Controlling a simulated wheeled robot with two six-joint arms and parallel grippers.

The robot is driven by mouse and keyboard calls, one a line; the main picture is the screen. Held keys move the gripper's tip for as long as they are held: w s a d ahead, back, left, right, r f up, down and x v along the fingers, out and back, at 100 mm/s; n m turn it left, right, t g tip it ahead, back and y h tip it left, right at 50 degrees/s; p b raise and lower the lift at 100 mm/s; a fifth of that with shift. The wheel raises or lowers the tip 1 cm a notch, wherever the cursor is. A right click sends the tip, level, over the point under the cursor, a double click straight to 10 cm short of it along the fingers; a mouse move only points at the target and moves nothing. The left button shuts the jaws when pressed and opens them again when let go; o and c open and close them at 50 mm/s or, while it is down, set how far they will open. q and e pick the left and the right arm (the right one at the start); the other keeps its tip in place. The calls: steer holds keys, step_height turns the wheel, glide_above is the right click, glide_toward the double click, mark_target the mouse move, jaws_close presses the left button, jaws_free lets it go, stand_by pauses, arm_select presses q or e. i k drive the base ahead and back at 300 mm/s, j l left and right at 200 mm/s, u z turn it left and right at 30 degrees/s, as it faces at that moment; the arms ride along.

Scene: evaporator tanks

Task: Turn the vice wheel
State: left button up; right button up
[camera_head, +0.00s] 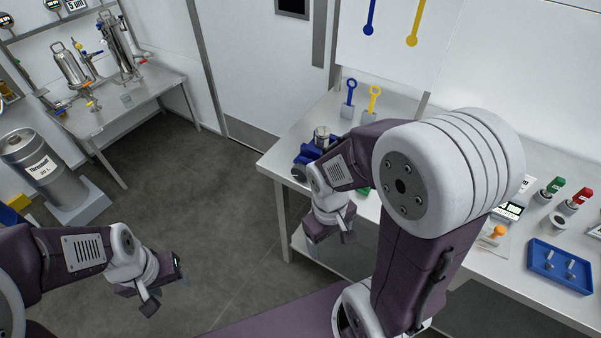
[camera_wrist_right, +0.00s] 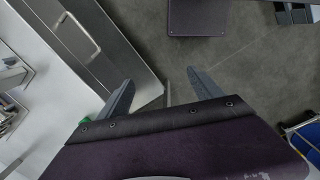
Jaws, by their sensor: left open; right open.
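A blue vice (camera_head: 308,154) stands near the left corner of the white table, with a metal cylinder (camera_head: 322,134) at its top. My right arm partly covers the vice, and I cannot clearly make out its wheel. My right gripper (camera_head: 329,236) hangs in front of the table edge, below the vice in the picture and apart from it. In the right wrist view its two fingers (camera_wrist_right: 160,80) are spread with nothing between them. My left gripper (camera_head: 168,290) is open and empty over the floor at lower left.
The white table (camera_head: 270,165) carries blue and yellow ring tools (camera_head: 350,92) in holders and a blue tray (camera_head: 560,266). A steel tank (camera_head: 45,170) and a bench with vessels (camera_head: 120,110) stand at left. The floor between is clear.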

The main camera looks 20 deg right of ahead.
mark_target(298, 171)
steer(key=i+j+z, duration=0.25)
steer(key=z, duration=0.15)
steer(key=i+j+z, duration=0.2)
steer(key=j+z, duration=0.2)
steer(key=i+j+z, duration=0.15)
steer(key=j+z, duration=0.25)
steer(key=i+j+z, duration=0.2)
steer(key=j+z, duration=0.25)
steer(key=i+j+z, duration=0.2)
steer(key=z, duration=0.2)
steer(key=j+z, duration=1.3)
steer(key=j, duration=0.15)
steer(key=k+j+z, duration=0.1)
steer(key=j+z, duration=0.75)
steer(key=j, duration=0.15)
steer(key=k, duration=0.05)
